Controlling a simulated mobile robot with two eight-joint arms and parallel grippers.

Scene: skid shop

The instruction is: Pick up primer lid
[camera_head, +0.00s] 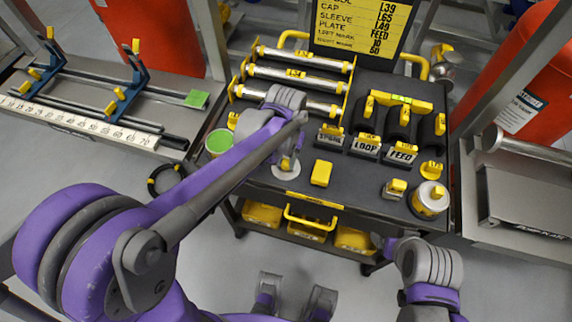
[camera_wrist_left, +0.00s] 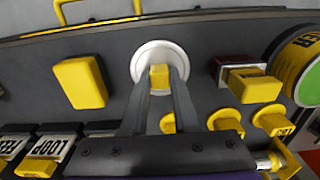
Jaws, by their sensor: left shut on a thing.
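The primer lid, a round white disc with a yellow knob, shows in the wrist view (camera_wrist_left: 143,57) and the head view (camera_head: 284,175), at the front of the black cart top. My left gripper (camera_wrist_left: 159,78) is over it, its two fingers shut on the yellow knob. In the head view my left gripper (camera_head: 287,160) comes down from above and partly hides the lid. The lid looks flat, at or very near the cart surface; I cannot tell if it touches. My right gripper (camera_head: 386,246) is low by the cart's front edge, its fingers unclear.
A green-topped can (camera_head: 218,142) stands at the cart's left corner. A yellow block (camera_head: 321,173) lies close right of the lid. Labelled LOOP (camera_head: 366,148) and FEED (camera_head: 401,153) blocks stand behind. Another can (camera_head: 429,200) is at the right corner. Yellow bins (camera_head: 262,214) sit below.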

